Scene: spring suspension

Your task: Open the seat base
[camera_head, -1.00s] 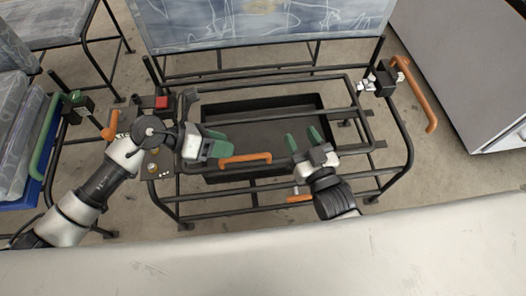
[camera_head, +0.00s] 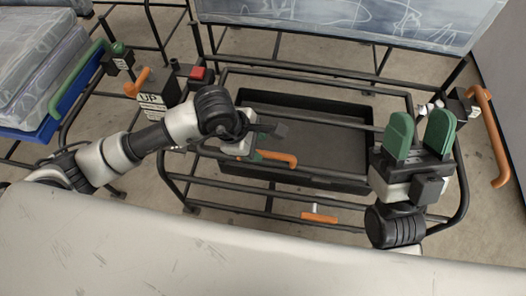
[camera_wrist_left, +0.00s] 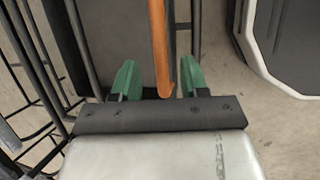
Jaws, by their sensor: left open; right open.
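The seat base is a black tubular frame (camera_head: 227,183) around a dark tray (camera_head: 330,145) in the head view. An orange handle (camera_head: 277,158) is at its near side. My left gripper (camera_head: 258,140) is beside this handle, its fingers largely hidden in the head view. In the left wrist view the open green fingers (camera_wrist_left: 158,80) stand on either side of the orange handle (camera_wrist_left: 158,35); whether they touch it I cannot tell. My right gripper (camera_head: 421,122) is open and empty over the frame's right side, fingers pointing up in the picture.
A second orange handle (camera_head: 319,217) sits low at the front, and another (camera_head: 490,135) at the right. A box with a red button (camera_head: 198,73) and an "UP" label (camera_head: 152,98) are at the left. A blue crate (camera_head: 52,122) stands further left. A pale surface fills the foreground.

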